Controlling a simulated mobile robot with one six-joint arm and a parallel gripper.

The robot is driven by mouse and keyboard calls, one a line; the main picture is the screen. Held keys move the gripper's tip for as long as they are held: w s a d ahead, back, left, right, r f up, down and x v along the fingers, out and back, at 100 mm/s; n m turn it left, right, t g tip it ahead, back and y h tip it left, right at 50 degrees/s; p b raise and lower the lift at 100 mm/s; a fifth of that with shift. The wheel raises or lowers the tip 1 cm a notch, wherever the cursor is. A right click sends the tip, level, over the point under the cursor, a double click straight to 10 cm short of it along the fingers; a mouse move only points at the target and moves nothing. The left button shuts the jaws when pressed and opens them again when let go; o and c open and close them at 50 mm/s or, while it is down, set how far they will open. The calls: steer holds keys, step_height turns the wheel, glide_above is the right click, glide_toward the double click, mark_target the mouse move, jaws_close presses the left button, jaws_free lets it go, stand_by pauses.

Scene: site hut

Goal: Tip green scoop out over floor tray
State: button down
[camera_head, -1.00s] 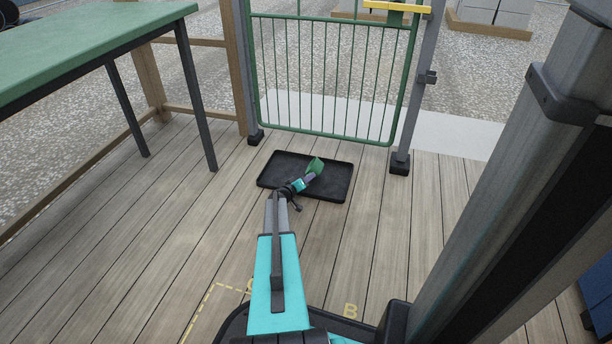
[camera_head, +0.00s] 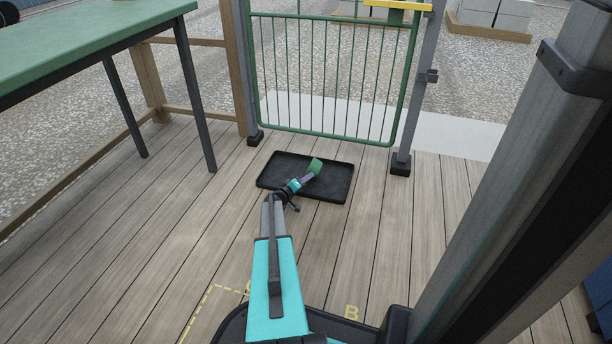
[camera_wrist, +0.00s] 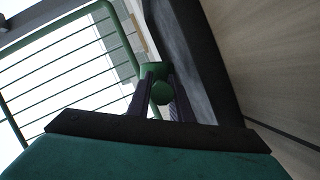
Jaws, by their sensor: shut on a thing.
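The green scoop (camera_head: 315,165) is over the black floor tray (camera_head: 335,187) in the head view. My gripper (camera_head: 307,177) is shut on the scoop, above the tray. In the wrist view the green scoop (camera_wrist: 167,72) shows between and beyond the two dark fingers of my gripper (camera_wrist: 160,95). Its handle end faces the camera. The tray (camera_wrist: 212,60) runs along the right of the scoop there. Whether anything is in the scoop cannot be seen. No contents show clearly in the tray.
A green barred gate (camera_head: 330,80) stands just behind the tray between grey posts. A green-topped table (camera_head: 90,40) is at the left. A large grey post (camera_head: 500,190) is close at the right. Plank floor around the tray is clear.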

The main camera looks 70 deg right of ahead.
steer(key=shift+w+r+n+g+h+b, duration=0.3)
steer(key=shift+w+n+g+b, duration=0.1)
steer(key=shift+n+b, duration=0.4)
stand_by(0.5)
stand_by(2.6)
steer(key=shift+s+m+t+p, duration=0.4)
steer(key=shift+m+p, duration=0.2)
steer(key=shift+p, duration=0.35)
steer(key=shift+s+f+m+y+p, duration=0.25)
steer(key=shift+m+y+p, duration=0.25)
steer(key=shift+m+p, duration=0.25)
steer(key=shift+r+t+p, duration=0.3)
steer(key=shift+t+p, duration=0.05)
steer(key=shift+t, duration=0.05)
steer(key=shift+f+m, duration=0.2)
steer(key=shift+m, duration=0.05)
steer(key=shift+r, duration=0.15)
